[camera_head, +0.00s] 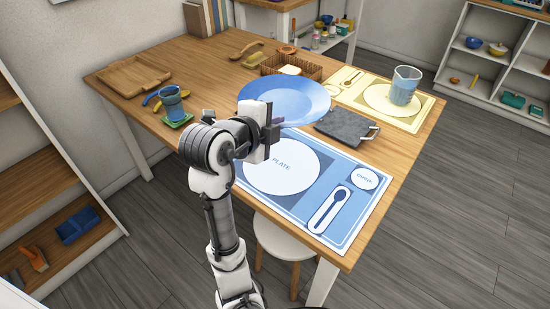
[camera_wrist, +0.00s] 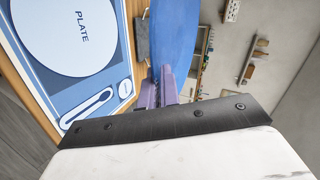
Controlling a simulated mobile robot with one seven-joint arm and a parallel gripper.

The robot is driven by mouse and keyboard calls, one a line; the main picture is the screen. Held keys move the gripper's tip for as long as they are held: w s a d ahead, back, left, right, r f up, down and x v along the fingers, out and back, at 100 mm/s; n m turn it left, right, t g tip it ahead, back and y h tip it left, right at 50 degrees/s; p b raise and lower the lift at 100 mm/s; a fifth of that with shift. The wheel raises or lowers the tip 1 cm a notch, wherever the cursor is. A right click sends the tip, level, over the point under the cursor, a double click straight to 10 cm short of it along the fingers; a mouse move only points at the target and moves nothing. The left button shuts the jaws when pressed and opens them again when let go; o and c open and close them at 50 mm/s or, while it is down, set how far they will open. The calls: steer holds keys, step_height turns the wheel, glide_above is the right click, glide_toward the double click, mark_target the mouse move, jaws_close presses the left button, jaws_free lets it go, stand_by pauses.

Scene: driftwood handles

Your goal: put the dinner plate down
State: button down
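A blue dinner plate (camera_head: 290,98) is held in the air over the table, just beyond the blue placemat. My gripper (camera_head: 274,128) is shut on the plate's near rim. In the wrist view the purple fingers (camera_wrist: 165,90) pinch the rim of the blue plate (camera_wrist: 177,40). The blue placemat (camera_head: 318,205) lies near the table's front edge. It has a white circle marked PLATE (camera_head: 282,167), with nothing on it; my arm covers part of its left side. The circle also shows in the wrist view (camera_wrist: 75,35).
A dark slab with a metal handle (camera_head: 346,126) lies right of the plate. A stool (camera_head: 284,240) is below the front edge.

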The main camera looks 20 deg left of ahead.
mark_target(274, 191)
steer(key=shift+a+f, duration=0.15)
steer(key=shift+f, duration=0.1)
step_height(274, 191, down, 19)
steer(key=shift+f+p, duration=0.2)
steer(key=shift+p, duration=0.35)
steer(key=shift+f, duration=0.15)
steer(key=c, duration=1.9)
jaws_free()
